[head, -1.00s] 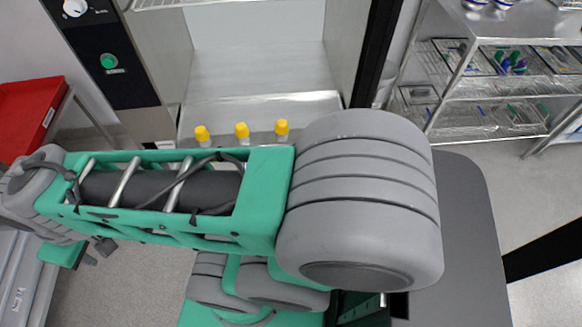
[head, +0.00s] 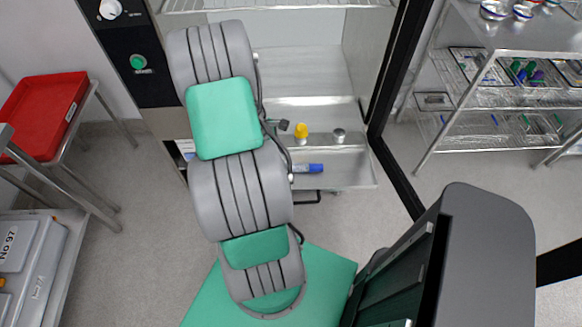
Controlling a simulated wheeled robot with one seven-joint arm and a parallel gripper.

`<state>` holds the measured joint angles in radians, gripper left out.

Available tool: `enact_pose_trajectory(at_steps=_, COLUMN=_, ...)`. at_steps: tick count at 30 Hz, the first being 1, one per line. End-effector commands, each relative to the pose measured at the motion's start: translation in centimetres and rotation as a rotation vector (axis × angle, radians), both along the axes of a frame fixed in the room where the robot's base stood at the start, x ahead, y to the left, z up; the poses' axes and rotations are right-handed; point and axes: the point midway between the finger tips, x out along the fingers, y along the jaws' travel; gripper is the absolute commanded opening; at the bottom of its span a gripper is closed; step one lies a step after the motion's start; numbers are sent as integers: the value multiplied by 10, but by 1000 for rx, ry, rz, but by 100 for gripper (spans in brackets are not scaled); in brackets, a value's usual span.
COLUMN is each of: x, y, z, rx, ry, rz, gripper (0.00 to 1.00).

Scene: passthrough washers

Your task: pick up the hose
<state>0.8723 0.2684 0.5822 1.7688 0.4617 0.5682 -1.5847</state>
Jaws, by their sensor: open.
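I cannot make out a hose in the head view. My gripper is not in view; my arm reaches up the middle of the picture, toward the open washer chamber (head: 300,75), and its far end hides what lies behind it. A yellow-capped bottle (head: 301,131) and a grey-capped one (head: 338,135) stand at the front of the washer, just right of my arm. A blue-capped item (head: 308,168) lies in the compartment below them, partly behind my arm.
A red tray (head: 42,108) sits on a trolley at the left, above grey boxes (head: 28,265). A wire shelf rack (head: 500,105) with trays and instruments stands at the right. A black door edge (head: 395,170) lies right of the chamber. Floor between is clear.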

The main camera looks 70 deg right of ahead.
Motion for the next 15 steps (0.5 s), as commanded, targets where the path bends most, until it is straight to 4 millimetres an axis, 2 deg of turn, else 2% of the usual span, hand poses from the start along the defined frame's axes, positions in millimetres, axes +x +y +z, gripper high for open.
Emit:
enact_pose_trajectory(at_steps=10, x=-18, y=-10, z=-52, rx=3, ry=-1, rz=-1, gripper=52)
enact_pose_trajectory(at_steps=15, x=-21, y=-13, z=-63, rx=0, ry=-4, rz=1, gripper=52)
